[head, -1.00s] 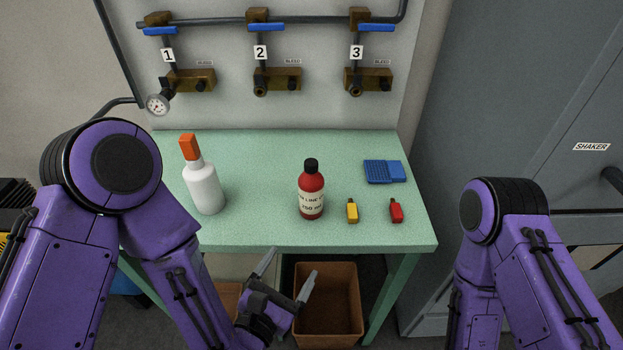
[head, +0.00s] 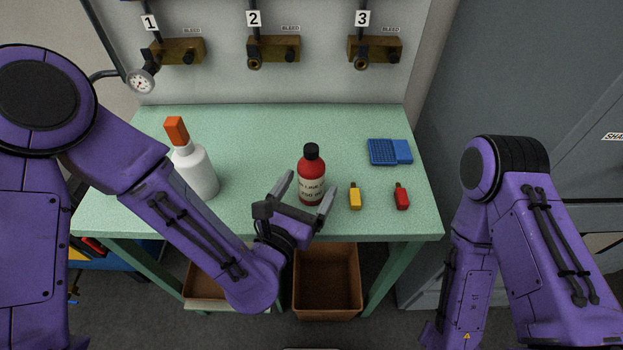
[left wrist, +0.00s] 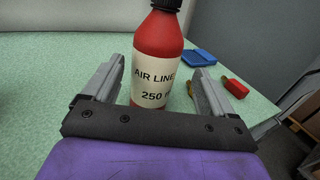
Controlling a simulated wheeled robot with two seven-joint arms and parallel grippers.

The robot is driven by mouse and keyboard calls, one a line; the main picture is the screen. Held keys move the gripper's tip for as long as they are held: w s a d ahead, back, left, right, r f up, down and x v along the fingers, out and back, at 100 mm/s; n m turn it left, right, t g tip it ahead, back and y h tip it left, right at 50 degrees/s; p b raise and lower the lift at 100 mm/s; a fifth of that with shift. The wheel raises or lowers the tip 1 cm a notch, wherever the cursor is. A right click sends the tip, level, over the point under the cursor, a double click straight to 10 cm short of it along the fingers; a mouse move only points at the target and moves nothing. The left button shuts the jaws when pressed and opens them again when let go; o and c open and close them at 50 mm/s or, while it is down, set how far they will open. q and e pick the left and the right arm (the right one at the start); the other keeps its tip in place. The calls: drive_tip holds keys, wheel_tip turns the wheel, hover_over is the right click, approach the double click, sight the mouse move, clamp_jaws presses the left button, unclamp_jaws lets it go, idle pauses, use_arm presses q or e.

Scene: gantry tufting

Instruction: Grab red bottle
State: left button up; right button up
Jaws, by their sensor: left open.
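The red bottle (head: 311,170) stands upright on the green table, with a black cap and a white label. In the left wrist view the bottle (left wrist: 158,50) shows beyond the fingers, its label reading "AIR LINE" and "250". My left gripper (head: 307,192) is open at the table's front side, its fingers pointing at the bottle. In the left wrist view the bottle appears between the two fingers (left wrist: 155,88), nearer the left one. I cannot tell how deep between them it is. My right gripper is not in view; only the right arm shows.
A white bottle with an orange cap (head: 194,168) stands left on the table (head: 250,135). A brown bin (head: 328,285) is below the table.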

use_arm(q)
drive_tip(key=x, duration=0.1)
drive_tip(key=p+x, duration=0.1)
drive_tip(key=x, duration=0.1)
drive_tip(key=p+x, duration=0.1)
drive_tip(key=shift+w+a+r, duration=0.15)
drive_tip(key=shift+w, duration=0.6)
drive_tip(key=c, duration=1.2)
drive_tip(key=shift+c, duration=0.2)
